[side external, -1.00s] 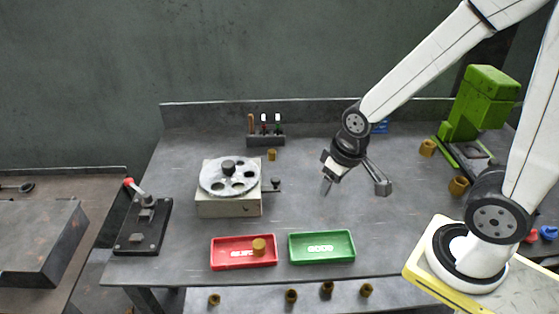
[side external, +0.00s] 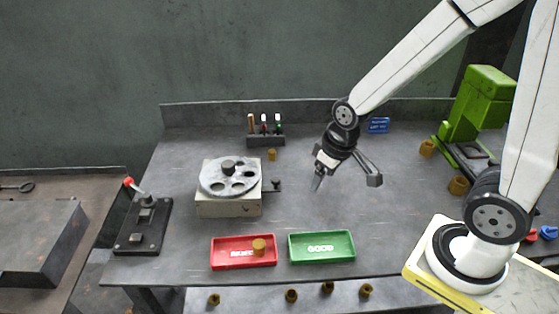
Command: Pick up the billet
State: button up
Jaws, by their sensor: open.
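Several brown-gold cylinders look like billets, and I cannot tell which one the task means. One small cylinder (side external: 272,154) stands on the bench just in front of the tool rack. Another cylinder (side external: 259,246) sits in the red tray (side external: 225,262) marked as reject. Two more, a cylinder (side external: 427,148) and a cylinder (side external: 458,186), stand beside the green press (side external: 484,98). My gripper (side external: 345,180) is open and empty above the middle of the bench, right of the small cylinder and apart from it. Its fingers are spread wide.
A box with a round holed plate (side external: 228,175) stands left of my gripper. A green tray (side external: 345,257) marked GOOD lies in front. A tool rack (side external: 265,141) is at the back. A red-knobbed lever (side external: 130,183) is far left. The bench below my gripper is clear.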

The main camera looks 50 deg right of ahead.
jog(key=w+d+f+n+y, duration=0.1)
jog(key=w+d, duration=0.2)
jog(key=w, duration=0.3)
jog(key=w+d+f+n, duration=0.1)
jog(key=w+d+n, duration=0.1)
jog(key=w, duration=0.5)
jog(key=n+t+y, duration=0.1)
jog(key=n, duration=0.2)
send_near(273, 151)
notch_tip(273, 151, down, 2)
jog(key=a, duration=0.1)
jog(key=shift+w+d+f+y, duration=0.3)
jog(key=shift+d+f, duration=0.05)
jog(key=shift+f, duration=0.05)
jog(key=shift+x, duration=1.3)
jog(key=shift+x, duration=2.55)
jog(key=shift+w, duration=0.1)
jog(key=shift+d, duration=0.1)
grip_shut()
